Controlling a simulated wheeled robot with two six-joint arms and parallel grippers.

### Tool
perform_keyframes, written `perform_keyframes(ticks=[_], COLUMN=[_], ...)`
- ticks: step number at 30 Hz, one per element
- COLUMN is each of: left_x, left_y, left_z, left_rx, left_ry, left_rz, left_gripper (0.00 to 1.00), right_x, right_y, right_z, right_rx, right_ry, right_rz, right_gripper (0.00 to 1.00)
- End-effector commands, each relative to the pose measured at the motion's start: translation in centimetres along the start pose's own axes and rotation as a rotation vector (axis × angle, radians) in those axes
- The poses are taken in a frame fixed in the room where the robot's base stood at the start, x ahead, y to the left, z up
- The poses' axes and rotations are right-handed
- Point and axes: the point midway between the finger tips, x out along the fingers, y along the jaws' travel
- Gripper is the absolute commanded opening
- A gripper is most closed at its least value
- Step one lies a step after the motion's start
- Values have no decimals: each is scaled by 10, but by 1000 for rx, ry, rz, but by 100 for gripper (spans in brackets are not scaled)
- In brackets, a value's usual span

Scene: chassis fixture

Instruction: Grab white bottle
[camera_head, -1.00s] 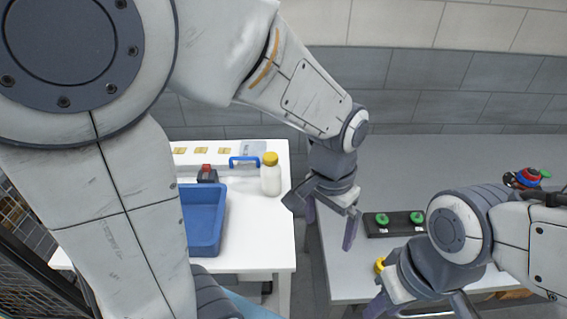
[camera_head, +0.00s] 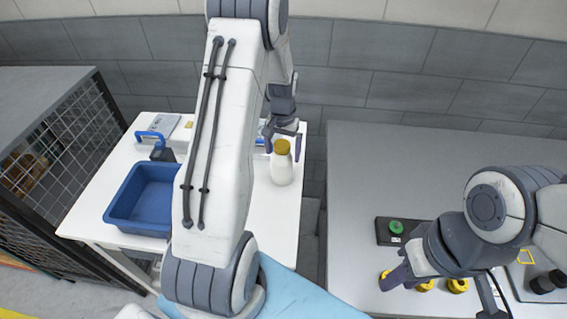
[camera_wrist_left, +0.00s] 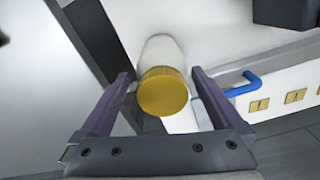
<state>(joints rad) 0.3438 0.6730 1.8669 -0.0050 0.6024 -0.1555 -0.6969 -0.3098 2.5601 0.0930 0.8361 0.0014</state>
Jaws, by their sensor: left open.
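The white bottle (camera_head: 282,168) with a yellow cap stands upright on the white table near its right edge. In the left wrist view the bottle's yellow cap (camera_wrist_left: 163,91) lies between the fingers, with its white body (camera_wrist_left: 160,50) beyond. My left gripper (camera_head: 283,145) is open and empty, just behind and above the bottle in the head view; in the left wrist view its fingers (camera_wrist_left: 160,95) are on either side of the cap. I cannot tell whether they touch it. My right gripper (camera_head: 440,290) is over the grey table, its fingers partly seen.
A blue tray (camera_head: 122,222) sits left on the white table (camera_head: 270,222), with a blue-handled item (camera_head: 150,136) behind it. The grey table (camera_head: 350,190) at right holds a black block with a green button (camera_head: 396,227) and several yellow parts (camera_head: 458,286). A mesh cage (camera_head: 60,150) stands at far left.

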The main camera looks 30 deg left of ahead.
Motion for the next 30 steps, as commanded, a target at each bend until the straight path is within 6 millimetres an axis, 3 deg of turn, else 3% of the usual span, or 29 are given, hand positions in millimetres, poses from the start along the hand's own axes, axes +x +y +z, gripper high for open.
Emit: perform_keyframes(ticks=[5,13,22,23,29,30], left_x=[12,48,54,54,54,54], left_y=[0,-1,-1,-1,-1,-1], left_z=[0,-1,-2,-2,-2,-2], left_rx=[1,4,4,4,3,3], left_ry=[-3,-2,2,2,2,2], left_rz=[0,0,0,0,0,-1], left_gripper=[100,100,100,92,16,13], right_x=[-10,-24,-24,-24,-24,-24], right_y=[-1,-2,-2,-2,-2,-2], right_z=[0,-1,-1,-1,-1,-1], right_rx=[0,1,1,1,1,1], right_ry=[0,0,0,0,0,0], right_rz=[0,0,0,0,0,0], right_gripper=[35,35,35,35,35,35])
